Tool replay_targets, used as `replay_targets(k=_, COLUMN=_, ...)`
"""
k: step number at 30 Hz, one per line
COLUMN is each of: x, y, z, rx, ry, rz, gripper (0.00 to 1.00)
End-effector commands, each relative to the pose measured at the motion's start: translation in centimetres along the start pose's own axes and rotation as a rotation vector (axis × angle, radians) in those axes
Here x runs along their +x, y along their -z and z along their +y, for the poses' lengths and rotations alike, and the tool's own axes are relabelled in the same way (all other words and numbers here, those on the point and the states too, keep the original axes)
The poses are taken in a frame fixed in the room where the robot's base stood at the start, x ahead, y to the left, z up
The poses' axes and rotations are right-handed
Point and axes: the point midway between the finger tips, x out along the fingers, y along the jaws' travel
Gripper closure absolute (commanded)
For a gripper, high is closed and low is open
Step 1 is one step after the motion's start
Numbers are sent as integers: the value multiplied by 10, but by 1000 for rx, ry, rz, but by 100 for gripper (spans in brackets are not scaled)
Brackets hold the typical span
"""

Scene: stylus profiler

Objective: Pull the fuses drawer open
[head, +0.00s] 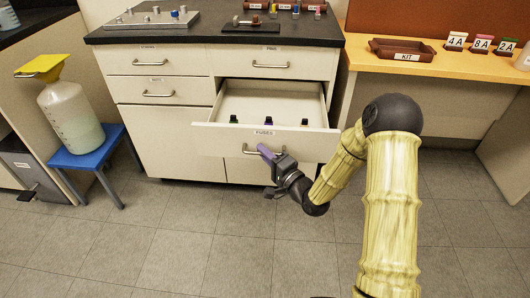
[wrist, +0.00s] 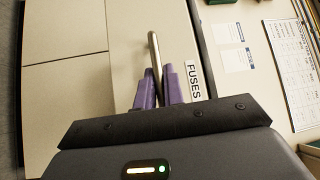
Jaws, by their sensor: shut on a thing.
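The fuses drawer (head: 230,134) is the middle-right drawer of the white cabinet in the head view, and it stands pulled well out. Its FUSES label also shows in the wrist view (wrist: 193,82). Several small dark fuses stand inside, towards its front. My gripper (head: 266,152), with purple fingers, is at the drawer front in the head view. In the wrist view, my gripper (wrist: 158,88) is shut on the metal bar handle (wrist: 153,50), one finger on each side of it. The handle's lower end is hidden behind the fingers.
A blue stool (head: 88,155) with a large bottle (head: 70,118) stands left of the cabinet. A wooden bench (head: 455,68) with a KIT tray (head: 402,48) is at the right. The tiled floor in front of the drawer is clear.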

Motion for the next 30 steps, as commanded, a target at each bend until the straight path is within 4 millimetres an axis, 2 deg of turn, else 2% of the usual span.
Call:
replay_targets(k=2, x=-1, y=1, z=1, rx=0, ry=-3, rz=3, gripper=100)
replay_targets(k=3, x=-1, y=1, z=1, rx=0, ry=-3, rz=3, gripper=88)
replay_targets(k=6, x=-1, y=1, z=1, rx=0, ry=-3, rz=3, gripper=69)
replay_targets(k=15, x=-1, y=0, z=0, rx=1, ry=-2, rz=1, gripper=68)
replay_targets(k=20, x=-10, y=0, z=0, rx=2, ry=-3, rz=0, gripper=68)
replay_targets(k=23, x=-24, y=1, z=0, rx=3, ry=-5, rz=2, gripper=68)
replay_targets(k=30, x=-73, y=5, z=0, rx=3, ry=-7, rz=12, gripper=68)
